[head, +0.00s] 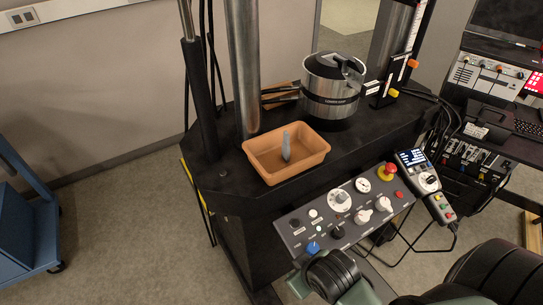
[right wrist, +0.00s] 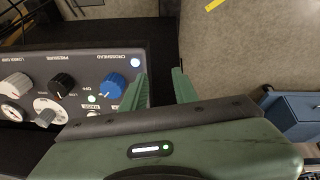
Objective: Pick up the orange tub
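The orange tub (head: 262,165) stands on the black machine base in the head view, left of the steel pot. A grey, tapered object (head: 286,146) stands up inside it. The tub does not show in the right wrist view. My right gripper (right wrist: 160,76) has its two green fingers apart, with nothing between them. It is beside the control panel's blue knob (right wrist: 112,86). In the head view, parts of my arm show at the bottom, below the tub, and the fingertips cannot be made out. My left gripper is not in view.
A control panel (head: 310,222) with knobs and a red stop button juts out in front of the tub. A steel pot (head: 331,95) stands behind right, and a metal column (head: 243,70) rises behind the tub. A blue cart (head: 22,225) is far left, with clear floor between.

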